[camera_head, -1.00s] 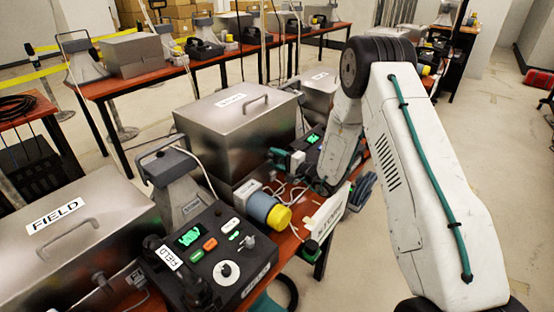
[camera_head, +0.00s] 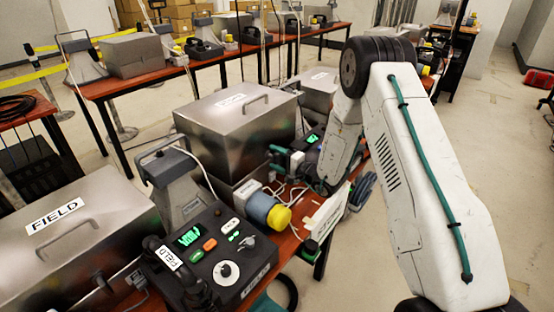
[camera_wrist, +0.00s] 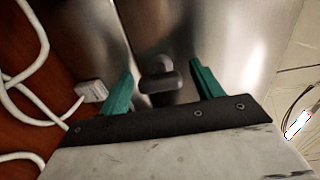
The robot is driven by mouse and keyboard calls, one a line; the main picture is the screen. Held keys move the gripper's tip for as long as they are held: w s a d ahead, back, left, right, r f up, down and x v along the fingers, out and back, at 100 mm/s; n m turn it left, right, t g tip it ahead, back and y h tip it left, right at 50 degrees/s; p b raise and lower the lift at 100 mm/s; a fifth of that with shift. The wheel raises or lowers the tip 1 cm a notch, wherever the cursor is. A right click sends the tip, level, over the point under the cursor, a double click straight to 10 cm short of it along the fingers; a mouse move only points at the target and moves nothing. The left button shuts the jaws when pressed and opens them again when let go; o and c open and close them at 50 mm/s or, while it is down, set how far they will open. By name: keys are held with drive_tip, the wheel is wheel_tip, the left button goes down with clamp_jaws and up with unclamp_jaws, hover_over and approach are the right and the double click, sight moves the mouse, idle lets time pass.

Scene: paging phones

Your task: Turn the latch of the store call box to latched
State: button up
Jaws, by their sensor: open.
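The store call box is most likely the middle metal box (camera_head: 236,118), with a lid handle and a white label too small to read surely. My gripper (camera_head: 277,160) is at the right side of this box, partly hidden by my arm. In the wrist view, a dark rounded latch knob (camera_wrist: 161,84) stands out from the metal face. My open gripper (camera_wrist: 161,70) has one teal finger on each side of the knob, with visible gaps. Whether the latch is at its latched position cannot be told.
A FIELD metal box (camera_head: 85,232) and a black FIELD phone console (camera_head: 215,262) stand at the front left. A blue-and-yellow cylinder (camera_head: 268,210) and white cables lie near my gripper. A white plug (camera_wrist: 92,91) is left of the fingers. Open floor lies to the right.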

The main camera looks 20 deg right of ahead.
drive_tip(key=v, duration=0.7)
drive_tip(key=shift+s+d, duration=0.25)
drive_tip(key=s+a+r+n+g+y, duration=0.3)
drive_tip(key=a+r, duration=0.2)
drive_tip(key=r, duration=0.2)
drive_tip(key=s+a+r+n+g+y, duration=0.2)
drive_tip(key=s+a+r+g, duration=0.2)
drive_tip(key=r, duration=0.3)
drive_tip(key=s+a+r+n+g+h, duration=0.1)
drive_tip(key=s+a+r+n+g, duration=0.1)
drive_tip(key=s+r+g, duration=0.35)
drive_tip(key=s+a+r+n+g+h, duration=0.1)
drive_tip(key=s+a+r+n+g, duration=0.15)
drive_tip(key=s, duration=0.55)
drive_tip(key=s+d+r+n+g+h, duration=0.1)
drive_tip(key=s+r+h, duration=0.15)
drive_tip(key=s, duration=0.35)
drive_tip(key=s+d+r+n+h, duration=0.1)
drive_tip(key=s+h, duration=0.2)
drive_tip(key=s, duration=0.4)
drive_tip(key=s+d+r+t+h, duration=0.1)
drive_tip(key=s+d+t+h, duration=0.1)
drive_tip(key=s+d+h, duration=0.6)
drive_tip(key=s+d+m, duration=0.1)
drive_tip(key=s+d, duration=0.1)
drive_tip(key=shift+d+r+t, duration=0.2)
drive_tip(key=shift+d+t, duration=0.15)
drive_tip(key=shift+t, duration=0.05)
